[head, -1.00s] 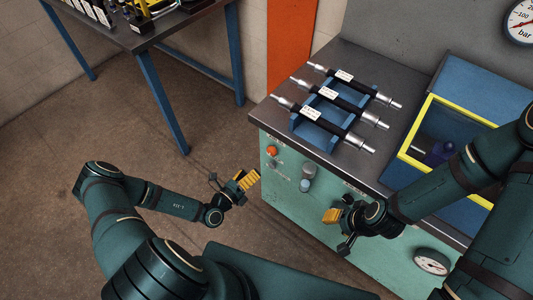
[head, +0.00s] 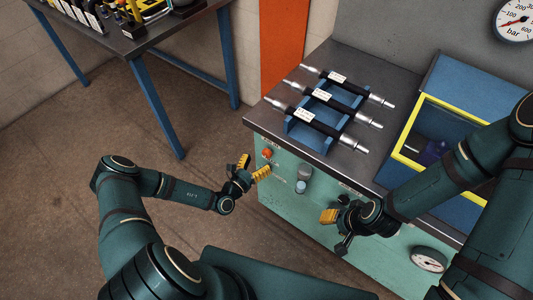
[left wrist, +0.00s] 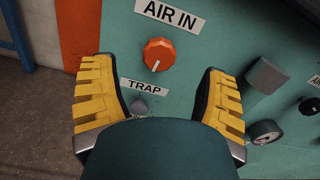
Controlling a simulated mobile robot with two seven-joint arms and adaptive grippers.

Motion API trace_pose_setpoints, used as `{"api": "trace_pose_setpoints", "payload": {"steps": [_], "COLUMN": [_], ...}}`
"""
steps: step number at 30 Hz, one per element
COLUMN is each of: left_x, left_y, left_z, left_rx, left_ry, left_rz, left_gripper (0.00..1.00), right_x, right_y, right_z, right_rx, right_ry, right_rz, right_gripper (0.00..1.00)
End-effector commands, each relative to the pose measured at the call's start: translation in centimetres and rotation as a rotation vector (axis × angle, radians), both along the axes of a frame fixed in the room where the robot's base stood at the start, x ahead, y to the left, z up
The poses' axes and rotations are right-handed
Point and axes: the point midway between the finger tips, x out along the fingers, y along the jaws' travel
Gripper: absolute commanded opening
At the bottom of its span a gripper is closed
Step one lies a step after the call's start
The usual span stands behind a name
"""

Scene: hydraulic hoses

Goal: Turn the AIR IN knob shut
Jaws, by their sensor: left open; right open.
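The orange-red AIR IN knob (head: 266,153) is on the green front panel, near its left edge. In the left wrist view the knob (left wrist: 159,54) sits below the AIR IN label (left wrist: 170,14), and its white pointer mark points down and slightly left. My left gripper (head: 252,167) is open in front of the panel by the knob. In the left wrist view its yellow fingers (left wrist: 155,72) stand wide on both sides of the knob, with no visible contact. My right gripper (head: 329,216) is open and empty before the panel, further right.
A TRAP label (left wrist: 144,87) with a small grey knob (left wrist: 139,106) is below. A grey block-shaped fitting (head: 304,172) is to the right. Several hoses lie on a blue rack (head: 309,137) on the bench top. A yellow-framed box (head: 412,128) stands at right.

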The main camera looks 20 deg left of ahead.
Motion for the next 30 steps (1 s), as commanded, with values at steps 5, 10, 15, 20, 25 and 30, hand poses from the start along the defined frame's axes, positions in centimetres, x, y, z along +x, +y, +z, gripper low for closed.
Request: {"api": "trace_pose_setpoints", "payload": {"steps": [5, 10, 15, 20, 25, 30], "left_x": [2.9, 4.6, 5.3, 5.3, 5.3, 5.3], "left_y": [-1.1, -1.7, -1.9, -1.9, -1.9, -1.9], "left_z": [-0.1, -0.1, 0.0, 0.0, 0.0, 0.0], "left_rx": [0.000, -0.001, -0.001, -0.001, -0.001, -0.001], "left_ry": [0.000, 0.000, 0.001, 0.001, 0.001, 0.001], "left_rz": [-0.002, -0.001, 0.000, 0.000, 0.000, -0.001], "left_gripper": [0.74, 0.74, 0.74, 0.74, 0.47, 0.06], "right_x": [-0.2, -0.2, -0.3, -0.3, -0.3, -0.3], "right_y": [0.0, 0.0, 0.0, 0.0, 0.0, 0.1], "right_z": [-0.5, -0.7, -0.8, -0.8, -0.8, -0.8], "right_rx": [0.000, 0.002, 0.002, 0.002, 0.002, 0.002], "right_ry": [0.003, 0.006, 0.007, 0.007, 0.007, 0.006], "right_rz": [0.002, 0.004, 0.005, 0.005, 0.005, 0.004], "right_gripper": [0.47, 0.47, 0.47, 0.47, 0.47, 0.47]}}
